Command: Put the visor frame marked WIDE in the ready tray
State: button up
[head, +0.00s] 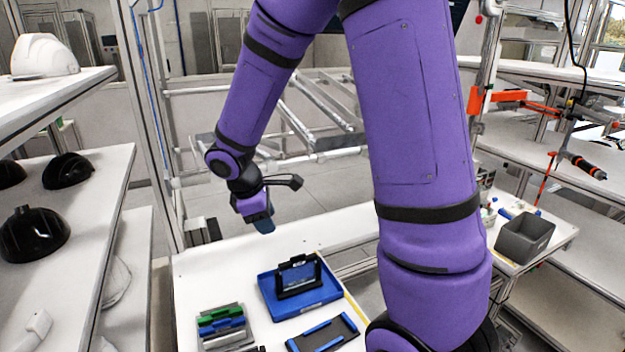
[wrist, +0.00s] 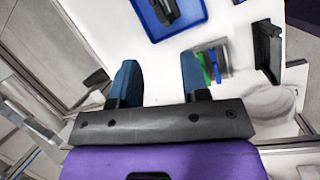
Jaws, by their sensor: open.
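My gripper (head: 262,222) is open and empty, high above the white table's back left part. In the wrist view its two blue fingers (wrist: 160,62) are spread apart with nothing between them. Several slim frames stand in a row at the table's front left: a green one (head: 219,314), a blue one (head: 223,325) and grey ones. The green one (wrist: 203,68) and the blue one (wrist: 214,66) also show in the wrist view. No WIDE marking can be read. A blue tray (head: 305,303) holds an upright black piece (head: 299,275). I cannot tell which tray is the ready tray.
A dark tray with blue strips (head: 323,335) lies in front of the blue tray. A grey bin (head: 525,238) stands on the right-hand bench. Shelves at left hold a white helmet (head: 43,56) and black shells (head: 34,233). The table's back left is clear.

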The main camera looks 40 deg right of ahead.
jog(key=s+a+r+m+t+y, duration=0.1)
jog(key=s+r+m, duration=0.4)
jog(key=s+r, duration=0.5)
jog(key=s+a+r+m+t+y, duration=0.2)
jog(key=s+r+m, duration=0.4)
jog(key=s+r, duration=0.3)
jog(key=s+t+y, duration=0.1)
jog(key=s+t, duration=0.1)
jog(key=shift+r+t, duration=0.3)
jog(key=shift+r, duration=0.05)
